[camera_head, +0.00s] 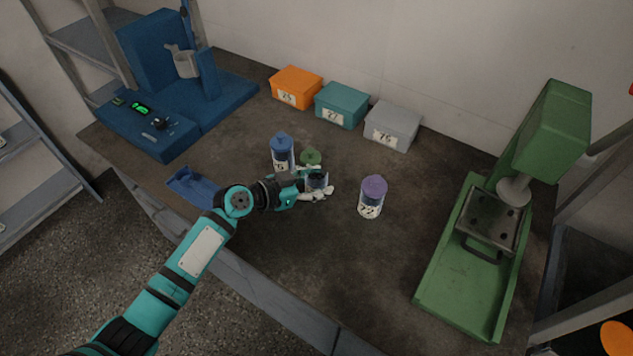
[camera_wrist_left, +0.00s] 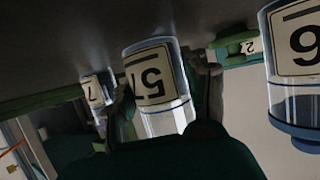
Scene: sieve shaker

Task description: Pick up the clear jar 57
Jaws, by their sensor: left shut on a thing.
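The clear jar 57 (camera_head: 317,182) stands on the dark table between the fingers of my left gripper (camera_head: 317,190). In the left wrist view the jar (camera_wrist_left: 165,90) appears upside down, with a white label reading 57. The gripper is shut on its sides, and the fingers hide part of it. I cannot tell whether the jar touches the table. My right gripper is not in view.
A blue-lidded jar (camera_head: 282,154) and a green round lid-like thing (camera_head: 311,157) are close by. A purple-lidded jar (camera_head: 372,197) stands to the right. Orange (camera_head: 296,87), teal (camera_head: 342,105) and grey (camera_head: 393,126) boxes line the wall.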

